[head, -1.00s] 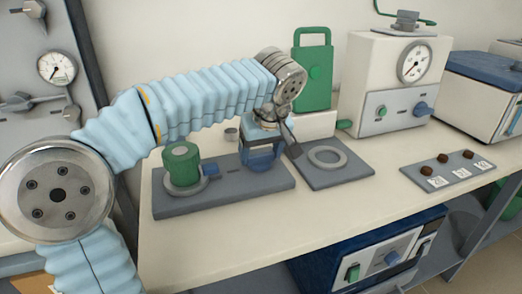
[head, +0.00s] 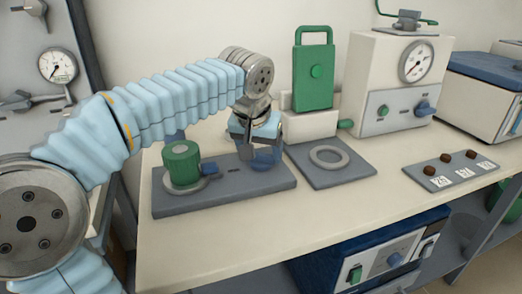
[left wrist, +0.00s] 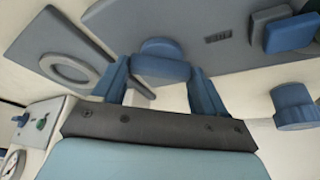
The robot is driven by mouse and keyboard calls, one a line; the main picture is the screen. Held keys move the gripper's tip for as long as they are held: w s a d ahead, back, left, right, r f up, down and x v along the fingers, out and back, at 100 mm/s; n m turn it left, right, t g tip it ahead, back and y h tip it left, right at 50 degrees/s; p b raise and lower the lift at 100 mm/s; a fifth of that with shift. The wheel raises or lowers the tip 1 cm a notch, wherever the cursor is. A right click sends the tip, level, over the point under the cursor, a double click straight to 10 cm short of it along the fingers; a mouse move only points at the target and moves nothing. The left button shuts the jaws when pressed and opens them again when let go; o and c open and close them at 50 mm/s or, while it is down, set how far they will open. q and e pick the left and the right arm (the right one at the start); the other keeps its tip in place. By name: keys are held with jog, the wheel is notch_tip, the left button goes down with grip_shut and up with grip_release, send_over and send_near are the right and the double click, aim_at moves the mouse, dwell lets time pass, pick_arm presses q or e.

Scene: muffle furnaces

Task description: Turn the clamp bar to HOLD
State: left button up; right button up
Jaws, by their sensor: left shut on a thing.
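My left gripper (head: 258,158) is low over the right end of a grey base plate (head: 225,190). In the left wrist view its two blue fingers (left wrist: 160,85) are on either side of a rounded blue piece (left wrist: 160,62) and are shut on it. This piece seems to be the clamp bar; the fingers and wrist partly hide it. I cannot read any HOLD mark. My right gripper is not in view.
A grey pad with a pale ring (head: 328,157) lies right of the base plate. Behind stand a green handled plate (head: 313,75) and a white box with a dial (head: 390,80). A tray with several brown pieces (head: 450,172) lies to the right. The front bench strip is clear.

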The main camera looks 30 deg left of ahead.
pick_arm(q)
jog(key=m+h, duration=0.2)
jog(key=m, duration=0.3)
jog(key=shift+a+m+p, duration=0.15)
jog(key=shift+m+p, duration=0.15)
jog(key=shift+p, duration=0.1)
jog(key=m+h, duration=0.1)
jog(key=m, duration=0.3)
jog(key=shift+a+m+g+h, duration=0.15)
jog(key=shift+m+g+h, duration=0.25)
jog(key=o, duration=1.1)
jog(key=shift+c, duration=0.2)
jog(key=shift+r, duration=0.1)
jog(key=v, duration=1.3)
jog(key=shift+a+r, duration=0.2)
jog(key=shift+r, duration=0.1)
